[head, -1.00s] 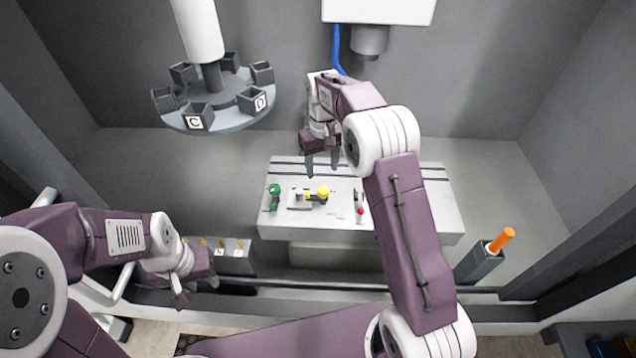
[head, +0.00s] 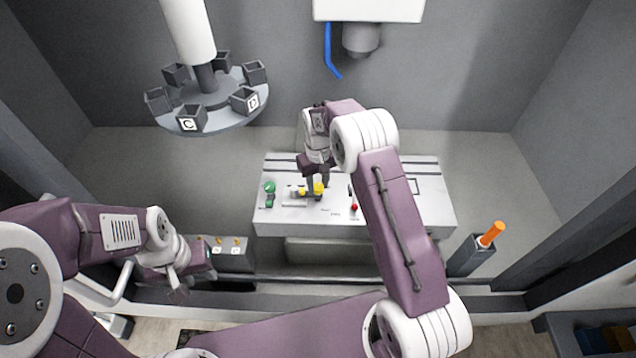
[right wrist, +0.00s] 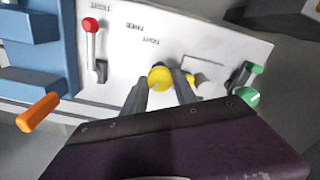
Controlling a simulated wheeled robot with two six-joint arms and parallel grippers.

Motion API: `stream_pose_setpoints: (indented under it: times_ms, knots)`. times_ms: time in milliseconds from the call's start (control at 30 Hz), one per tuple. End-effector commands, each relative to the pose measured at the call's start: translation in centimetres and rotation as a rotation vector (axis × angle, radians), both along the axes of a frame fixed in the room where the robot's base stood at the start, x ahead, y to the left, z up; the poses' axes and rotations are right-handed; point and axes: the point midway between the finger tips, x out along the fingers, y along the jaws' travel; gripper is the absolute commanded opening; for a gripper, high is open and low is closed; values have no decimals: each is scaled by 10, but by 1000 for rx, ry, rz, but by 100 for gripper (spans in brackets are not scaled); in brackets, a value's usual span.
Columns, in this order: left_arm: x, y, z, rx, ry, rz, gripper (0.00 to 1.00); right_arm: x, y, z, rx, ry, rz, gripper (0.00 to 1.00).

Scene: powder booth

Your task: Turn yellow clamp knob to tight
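The yellow clamp knob (head: 319,189) stands on the light grey worktable (head: 420,215). The knob also shows round and yellow in the right wrist view (right wrist: 159,78). My right gripper (head: 318,182) points down at it, with one finger on each side. The fingers look close against the knob, and no clear gap shows in the right wrist view (right wrist: 159,84). Printed labels lie beside the knob, too small to read surely. My left gripper (head: 178,290) hangs at the lower left, away from the table; its fingers are too small to judge.
A green knob (head: 269,187) and a red-tipped lever (head: 354,207) flank the clamp. A carousel of lettered cups (head: 210,110) hangs at upper left. An orange handle (head: 491,234) stands in a grey holder (head: 470,258) at right. A nozzle (head: 361,40) hangs above.

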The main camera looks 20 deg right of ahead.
Motion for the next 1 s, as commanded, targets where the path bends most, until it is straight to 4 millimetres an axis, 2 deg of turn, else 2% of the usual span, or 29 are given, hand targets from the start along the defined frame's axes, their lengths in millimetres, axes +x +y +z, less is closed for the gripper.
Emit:
stream_pose_setpoints:
  times_ms: [67,467,1000]
  knots:
    - [0,0,0,0,0,0,36,0,0,0,-1,-1,0,0]
    - [0,0,0,0,0,0,36,1,0,1,-1,-2,-85,0]
    - [0,0,1,0,0,0,36,2,-1,2,0,-3,-560,0]
